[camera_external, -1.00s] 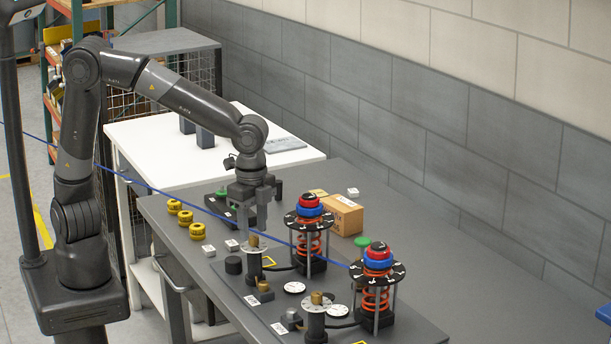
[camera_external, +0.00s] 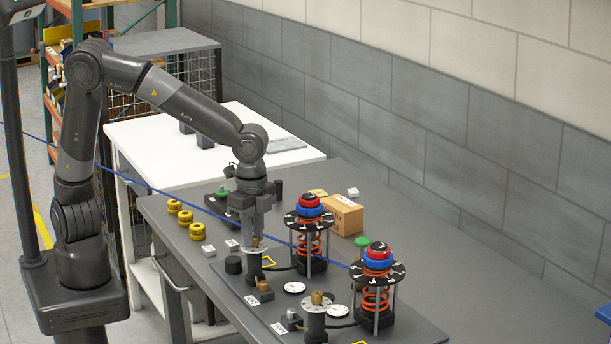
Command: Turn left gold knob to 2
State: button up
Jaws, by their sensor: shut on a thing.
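The left gold knob (camera_external: 255,243) sits on top of a dark post with a pale dial disc, on the left of the fixture plate. My gripper (camera_external: 257,236) points straight down over this post, and its fingers are shut on the knob, hiding most of it. The number the knob points to cannot be read. The right gold knob (camera_external: 317,297) stands free on its own pale dial (camera_external: 321,306), nearer the front.
Two spring towers with red and blue tops, one behind (camera_external: 310,211) and one nearer (camera_external: 378,262), stand right of the knobs. A cardboard box (camera_external: 345,215) lies behind them. Yellow cylinders (camera_external: 185,217) line the left bench edge. The bench's right side is clear.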

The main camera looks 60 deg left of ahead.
jog(key=shift+n, duration=0.3)
grip_shut()
jog(key=n, duration=0.3)
jog(key=shift+n, duration=2.2)
jog(key=o, duration=0.9)
grip_release()
notch_tip(320, 180, up, 11)
jog(key=shift+f, duration=0.1)
